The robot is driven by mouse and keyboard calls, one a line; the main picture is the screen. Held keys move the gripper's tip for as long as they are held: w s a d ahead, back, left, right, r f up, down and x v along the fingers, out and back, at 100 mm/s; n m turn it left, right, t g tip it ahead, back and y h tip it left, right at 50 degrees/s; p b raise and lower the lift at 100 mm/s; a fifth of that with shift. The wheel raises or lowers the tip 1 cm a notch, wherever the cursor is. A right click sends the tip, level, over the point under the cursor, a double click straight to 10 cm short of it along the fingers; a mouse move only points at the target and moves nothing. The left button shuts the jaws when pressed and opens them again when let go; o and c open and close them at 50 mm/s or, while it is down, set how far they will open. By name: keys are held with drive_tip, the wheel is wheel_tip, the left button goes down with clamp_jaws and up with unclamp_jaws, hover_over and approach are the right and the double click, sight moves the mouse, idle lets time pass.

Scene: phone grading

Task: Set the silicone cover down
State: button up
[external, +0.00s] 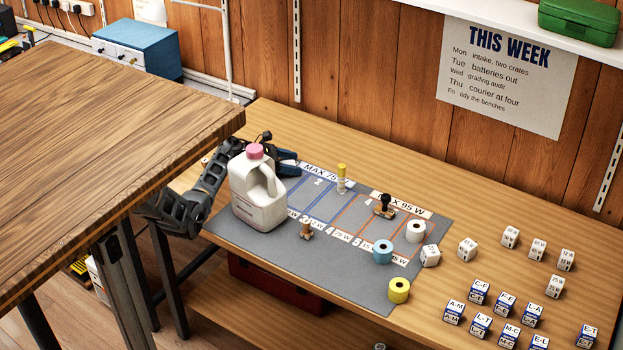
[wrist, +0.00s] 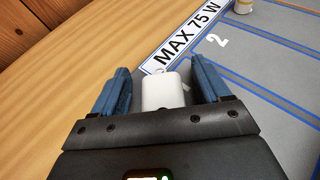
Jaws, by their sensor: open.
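A small white block with rounded edges, which looks like the silicone cover (wrist: 162,92), sits between the blue fingers of my gripper (wrist: 160,68) in the wrist view. The fingers are open, one on each side of it, with a gap showing on the left. Its far end is close to the MAX 75 W label (wrist: 185,37). I cannot tell whether its underside rests on the surface.
The grey mat (external: 345,278) has marked lanes. Several lettered cubes (external: 480,325) are at the right. A higher wooden table (external: 100,120) is at the left.

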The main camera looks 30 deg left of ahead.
drive_tip(key=shift+r, duration=0.2)
drive_tip(key=p+v, duration=0.1)
drive_tip(key=v, duration=1.1)
drive_tip(key=shift+f, duration=0.15)
